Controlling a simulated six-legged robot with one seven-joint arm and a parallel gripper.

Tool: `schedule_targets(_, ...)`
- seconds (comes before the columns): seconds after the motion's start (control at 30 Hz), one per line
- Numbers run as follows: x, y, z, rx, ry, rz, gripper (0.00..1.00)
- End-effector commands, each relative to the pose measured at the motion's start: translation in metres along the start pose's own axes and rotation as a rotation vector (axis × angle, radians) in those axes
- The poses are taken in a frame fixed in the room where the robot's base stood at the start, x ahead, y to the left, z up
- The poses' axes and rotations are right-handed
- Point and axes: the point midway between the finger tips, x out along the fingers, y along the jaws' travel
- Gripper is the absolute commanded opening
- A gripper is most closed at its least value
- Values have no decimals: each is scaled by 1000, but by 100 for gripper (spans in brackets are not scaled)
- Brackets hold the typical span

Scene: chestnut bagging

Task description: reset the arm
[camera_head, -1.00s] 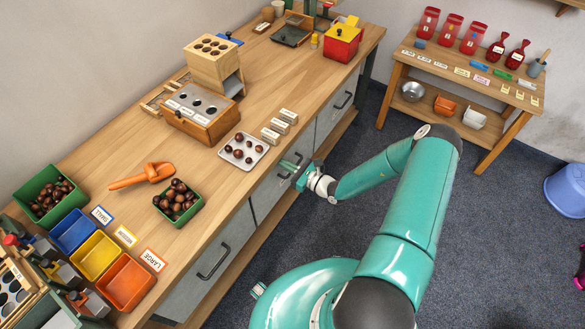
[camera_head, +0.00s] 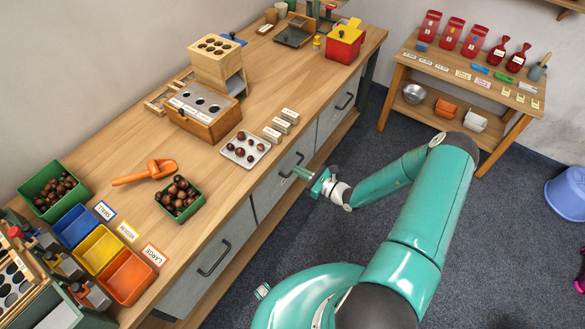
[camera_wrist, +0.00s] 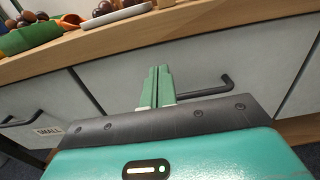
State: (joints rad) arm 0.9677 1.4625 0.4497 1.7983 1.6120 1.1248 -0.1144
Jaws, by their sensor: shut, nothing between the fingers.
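My gripper (camera_head: 303,174) is shut and empty in front of the bench's drawer fronts, just below the worktop's front edge. In the wrist view its two green fingers (camera_wrist: 155,88) stand pressed together. A dark drawer handle (camera_wrist: 215,87) shows behind and to the right of them; I cannot tell how far off it is. My teal arm reaches over the floor from the lower right toward the bench.
The wooden bench (camera_head: 110,205) holds a green bin of chestnuts (camera_head: 180,217), a tray of chestnuts (camera_head: 258,157), an orange scoop (camera_head: 145,173) and a sorter box (camera_head: 208,128). A side table (camera_head: 400,88) with red bags stands at the upper right. The carpet between is clear.

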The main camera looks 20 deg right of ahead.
Motion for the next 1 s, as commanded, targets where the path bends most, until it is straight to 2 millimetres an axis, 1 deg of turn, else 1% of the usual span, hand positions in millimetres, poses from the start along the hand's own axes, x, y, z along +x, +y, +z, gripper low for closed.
schedule_targets(0.03, -11, -2, 0, -1, 1, -3, 0)
schedule_targets(0.3, -60, -3, 0, 0, 1, -1, 0)
schedule_targets(0.43, -76, -3, 0, 0, -1, 0, 0)
schedule_targets(0.6, -83, -2, 0, 1, -1, 1, 0)
schedule_targets(0.83, -83, -1, 3, -8, 2, 12, 0)
schedule_targets(0.93, -79, 2, 15, -47, 18, 63, 0)
schedule_targets(1.0, -76, 5, 30, -97, 39, 128, 0)
